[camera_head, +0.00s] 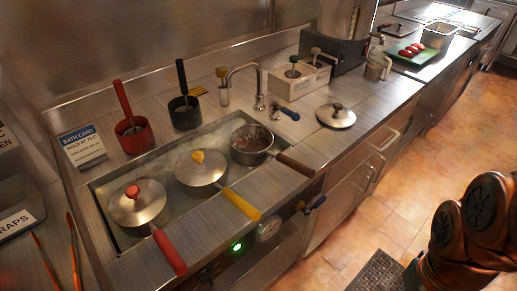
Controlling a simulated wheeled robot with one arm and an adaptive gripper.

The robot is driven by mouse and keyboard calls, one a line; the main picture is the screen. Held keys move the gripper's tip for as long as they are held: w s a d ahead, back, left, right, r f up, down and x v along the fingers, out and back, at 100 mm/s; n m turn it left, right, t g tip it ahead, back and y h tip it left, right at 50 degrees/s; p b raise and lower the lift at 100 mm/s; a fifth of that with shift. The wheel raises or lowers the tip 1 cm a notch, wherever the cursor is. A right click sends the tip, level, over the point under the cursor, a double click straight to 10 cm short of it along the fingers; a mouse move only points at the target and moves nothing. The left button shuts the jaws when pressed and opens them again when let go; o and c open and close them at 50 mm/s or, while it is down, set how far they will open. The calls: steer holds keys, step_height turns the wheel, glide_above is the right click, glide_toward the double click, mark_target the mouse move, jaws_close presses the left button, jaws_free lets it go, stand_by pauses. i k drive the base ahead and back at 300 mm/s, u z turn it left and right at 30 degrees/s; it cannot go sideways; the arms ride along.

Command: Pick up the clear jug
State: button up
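A greyish, see-through-looking jug (376,67) with a handle stands upright on the steel counter in the upper right part of the head view. It is small in the picture, between the dark boxy unit and the green board. I take it to be the clear jug; its contents cannot be made out. Brown-orange links of my arm show at the lower right, over the floor and well apart from the jug. My gripper is not in view.
A sunken bath (110,225) holds three pans with long handles. A loose lid (336,115) lies on the counter in front of the jug. The dark unit (335,52) stands behind it, and a green board (408,54) with red items lies to its right.

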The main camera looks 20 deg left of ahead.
mark_target(377, 57)
steer(key=z, duration=1.1)
steer(key=i, duration=2.25)
steer(key=u, duration=3)
steer(key=i, duration=0.25)
steer(key=u, duration=0.05)
